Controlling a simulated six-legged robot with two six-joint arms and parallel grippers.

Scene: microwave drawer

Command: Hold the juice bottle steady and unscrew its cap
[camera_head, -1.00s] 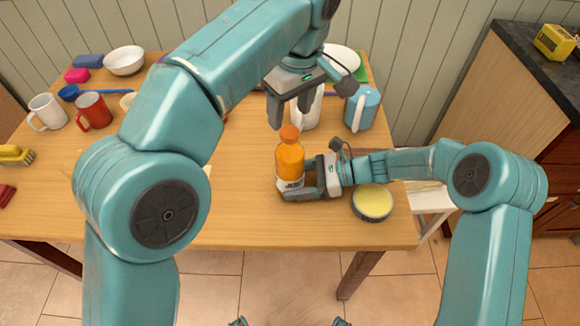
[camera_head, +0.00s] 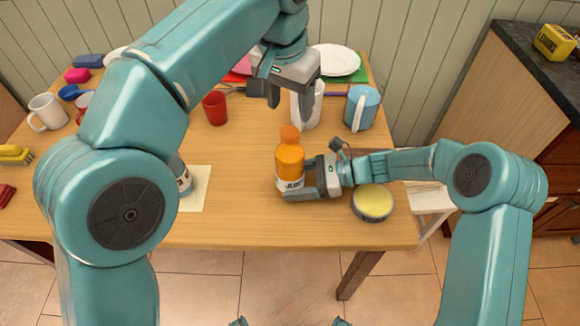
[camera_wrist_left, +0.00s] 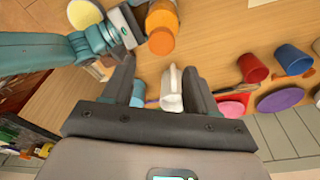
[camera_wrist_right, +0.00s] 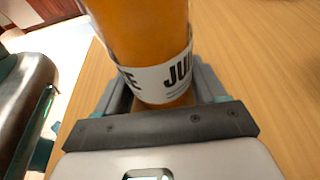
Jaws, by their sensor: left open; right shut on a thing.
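The orange juice bottle (camera_head: 289,163) stands upright near the table's front, with its orange cap (camera_head: 289,134) on top. My right gripper (camera_head: 298,190) is shut around the bottle's lower part from the right; the right wrist view shows the bottle (camera_wrist_right: 145,40) between its fingers at the label. My left gripper (camera_head: 291,108) is open and empty, above and behind the cap, pointing down and apart from it. In the left wrist view the cap (camera_wrist_left: 160,42) lies beyond the fingertips, near the top.
A white mug (camera_head: 307,108) and a blue pitcher (camera_head: 361,108) stand behind the bottle. A round yellow-topped container (camera_head: 372,202) is by my right gripper. A red cup (camera_head: 215,107) stands at the back.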

